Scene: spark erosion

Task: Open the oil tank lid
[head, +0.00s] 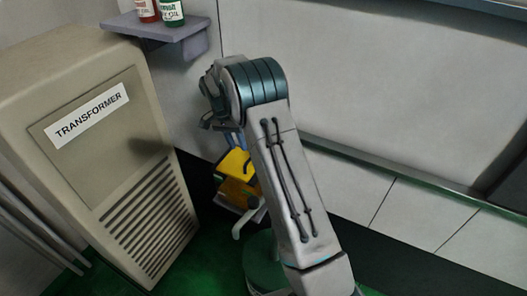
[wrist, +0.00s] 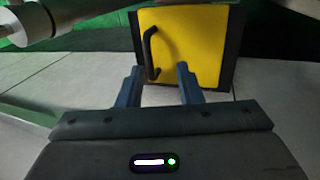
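A yellow panel (wrist: 192,50) with dark edges, seemingly the oil tank lid, stands ahead of my gripper in the wrist view. A black curved handle (wrist: 149,52) is on its left half. In the head view a yellow part (head: 237,166) shows to the left of my arm, partly covered by it. My gripper (wrist: 158,68) is open, with two blue fingers apart and pointing at the panel. The handle appears between the fingertips, nearer the left one. I see nothing held, and I cannot tell whether the fingers touch the handle.
A beige transformer cabinet (head: 95,150) stands on the left. A wall shelf (head: 165,29) with a red and a green bottle is above. A green round object (head: 262,264) stands beside my arm. A light pipe (wrist: 40,34) crosses the wrist view's upper left.

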